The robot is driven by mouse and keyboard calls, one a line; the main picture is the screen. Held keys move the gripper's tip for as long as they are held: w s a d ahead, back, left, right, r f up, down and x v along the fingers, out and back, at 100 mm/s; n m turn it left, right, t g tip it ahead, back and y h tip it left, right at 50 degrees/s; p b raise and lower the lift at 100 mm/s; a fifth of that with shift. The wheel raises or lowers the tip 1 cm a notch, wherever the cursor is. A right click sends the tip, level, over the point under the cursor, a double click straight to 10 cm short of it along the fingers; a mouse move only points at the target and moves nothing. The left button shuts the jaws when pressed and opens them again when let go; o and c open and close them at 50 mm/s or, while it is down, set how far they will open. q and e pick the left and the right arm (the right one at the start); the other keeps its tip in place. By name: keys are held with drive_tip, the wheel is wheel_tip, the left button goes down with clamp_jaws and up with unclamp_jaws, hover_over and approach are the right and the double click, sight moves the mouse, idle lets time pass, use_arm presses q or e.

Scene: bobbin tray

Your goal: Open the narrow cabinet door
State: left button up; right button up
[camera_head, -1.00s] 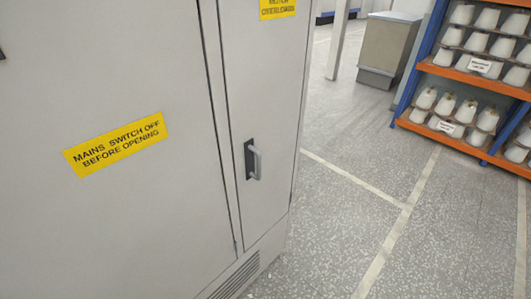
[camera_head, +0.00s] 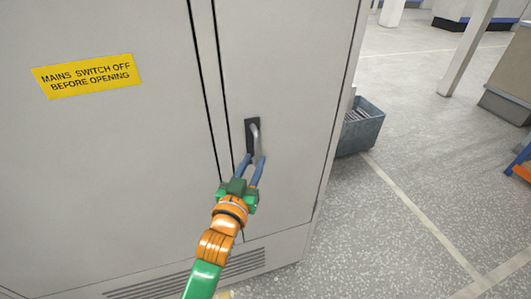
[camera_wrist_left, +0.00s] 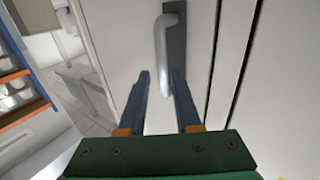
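The narrow cabinet door (camera_head: 285,60) is closed, on the right part of the grey cabinet. Its handle (camera_head: 255,137) is a pale bar on a dark plate, near the door's left edge. The handle also shows in the left wrist view (camera_wrist_left: 162,40). My left gripper (camera_head: 256,160) is at the lower end of the handle. In the left wrist view its blue fingers (camera_wrist_left: 161,85) are apart, and the handle's lower end lies between their tips. I cannot tell whether they touch it. My right gripper is in neither view.
The wide door beside it carries a yellow warning label (camera_head: 87,76). A vent (camera_head: 190,275) is low on the cabinet. A grey bin (camera_head: 361,127) stands on the floor behind the cabinet's right side. The speckled floor (camera_head: 390,235) to the right is clear.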

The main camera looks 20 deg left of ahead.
sight(256, 153)
use_arm(q)
drive_tip(key=w, duration=0.5)
drive_tip(key=shift+a, duration=0.25)
drive_tip(key=shift+c, duration=0.7)
clamp_jaws()
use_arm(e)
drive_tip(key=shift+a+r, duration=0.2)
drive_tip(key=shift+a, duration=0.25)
use_arm(q)
drive_tip(key=shift+f, duration=0.1)
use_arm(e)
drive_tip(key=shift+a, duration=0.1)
